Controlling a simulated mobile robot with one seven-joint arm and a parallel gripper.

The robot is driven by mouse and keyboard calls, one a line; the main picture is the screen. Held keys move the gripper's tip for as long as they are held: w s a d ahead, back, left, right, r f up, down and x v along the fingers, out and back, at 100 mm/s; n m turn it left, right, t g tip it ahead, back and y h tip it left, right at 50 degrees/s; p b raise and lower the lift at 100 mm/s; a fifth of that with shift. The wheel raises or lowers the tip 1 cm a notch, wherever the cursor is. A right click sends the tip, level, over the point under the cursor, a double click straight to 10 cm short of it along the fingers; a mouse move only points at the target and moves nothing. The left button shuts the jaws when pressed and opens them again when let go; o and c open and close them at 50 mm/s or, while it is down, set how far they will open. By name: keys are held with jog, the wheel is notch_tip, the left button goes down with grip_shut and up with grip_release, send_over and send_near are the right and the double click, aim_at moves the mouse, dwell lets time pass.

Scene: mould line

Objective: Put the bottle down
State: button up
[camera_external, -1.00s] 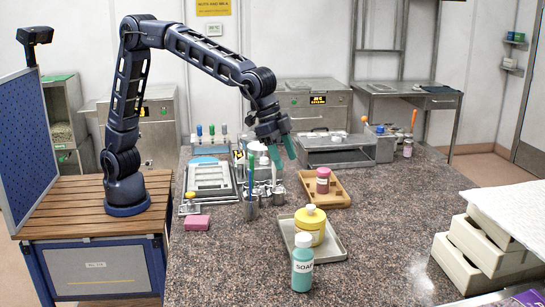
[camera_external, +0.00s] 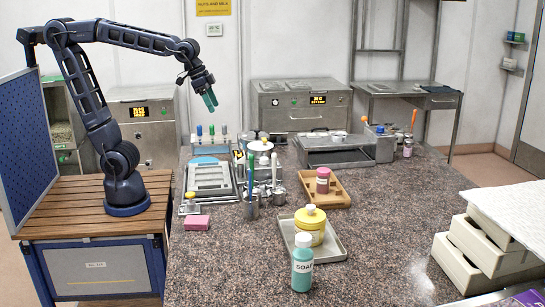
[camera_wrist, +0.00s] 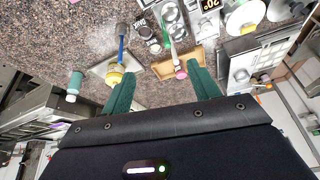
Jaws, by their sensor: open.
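My gripper (camera_external: 210,101) is open and empty, raised high above the back left of the counter. Its two green fingers stand well apart in the wrist view (camera_wrist: 162,88), with nothing between them. A pink bottle (camera_external: 323,181) stands upright on a wooden tray (camera_external: 343,200). A yellow bottle (camera_external: 310,226) stands on a grey tray (camera_external: 334,253). A teal soap bottle (camera_external: 302,265) with a white cap stands on the bare counter in front of that tray. The wrist view also shows the soap bottle (camera_wrist: 74,86), yellow bottle (camera_wrist: 114,75) and pink bottle (camera_wrist: 180,72). My gripper touches none.
A metal cup (camera_external: 251,210) with tall tools stands left of the trays. A pink block (camera_external: 197,223) lies at the counter's left edge. A metal box (camera_external: 335,155) stands at the back. White stacked bins (camera_external: 480,250) stand at the right. The counter's right middle is clear.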

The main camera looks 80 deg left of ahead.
jog(key=s+a+f+n, duration=0.1)
jog(key=s+a+f, duration=0.2)
jog(key=s, duration=0.4)
jog(key=s+a+f+n, duration=0.1)
jog(key=s+a+f, duration=0.2)
jog(key=s+a, duration=0.3)
jog(key=shift+s+a+f+y, duration=0.15)
jog(key=shift+s+f+y, duration=0.2)
jog(key=shift+s, duration=0.4)
jog(key=shift+r, duration=0.1)
